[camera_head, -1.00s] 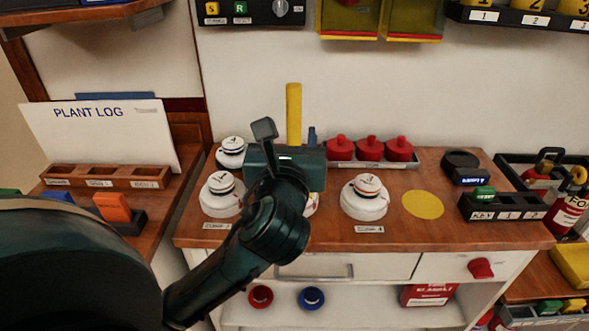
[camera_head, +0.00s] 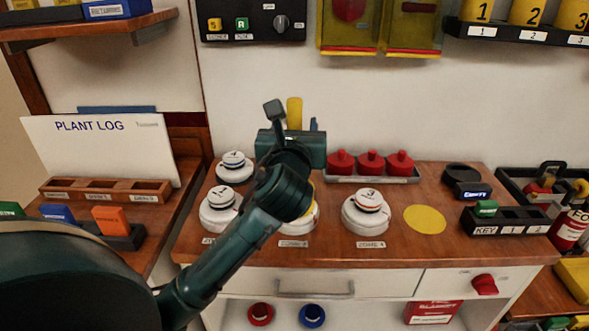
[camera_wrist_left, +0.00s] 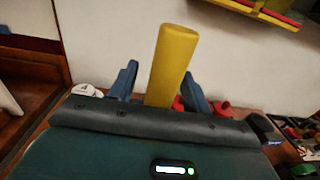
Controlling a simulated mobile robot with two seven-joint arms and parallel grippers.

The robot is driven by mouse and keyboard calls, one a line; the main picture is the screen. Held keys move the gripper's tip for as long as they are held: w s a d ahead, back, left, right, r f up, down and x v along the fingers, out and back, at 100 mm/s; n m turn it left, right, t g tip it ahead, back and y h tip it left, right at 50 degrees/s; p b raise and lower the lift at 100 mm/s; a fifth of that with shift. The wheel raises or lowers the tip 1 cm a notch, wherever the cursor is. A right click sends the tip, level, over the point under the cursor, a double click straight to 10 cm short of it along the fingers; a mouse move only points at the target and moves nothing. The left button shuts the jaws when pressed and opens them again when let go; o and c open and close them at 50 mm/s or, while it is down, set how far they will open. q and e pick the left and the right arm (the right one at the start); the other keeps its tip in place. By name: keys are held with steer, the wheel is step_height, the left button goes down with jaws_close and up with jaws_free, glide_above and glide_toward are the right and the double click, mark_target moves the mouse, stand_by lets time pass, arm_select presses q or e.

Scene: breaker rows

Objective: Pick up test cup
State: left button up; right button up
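A tall yellow post (camera_head: 294,113), which may be the test cup's handle, rises behind my left gripper (camera_head: 314,130). It also shows in the left wrist view (camera_wrist_left: 171,65). There its upper part stands between the two blue fingertips (camera_wrist_left: 160,84), with a gap visible on the right. The fingers look apart, not closed on it. Its lower end is hidden by my gripper. Below my gripper, a partly hidden white round unit (camera_head: 298,226) shows a little yellow at its edge; I cannot tell if the post joins it. My right gripper is not in view.
White round units stand left (camera_head: 219,214) and right (camera_head: 366,217) on the wooden counter. Red knobbed pieces (camera_head: 371,163) sit in a tray behind. A yellow disc (camera_head: 425,219) marks bare counter at right. A black key rack (camera_head: 510,222) lies beyond it.

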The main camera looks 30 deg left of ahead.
arm_select(q)
jaws_close()
stand_by(0.3)
stand_by(0.3)
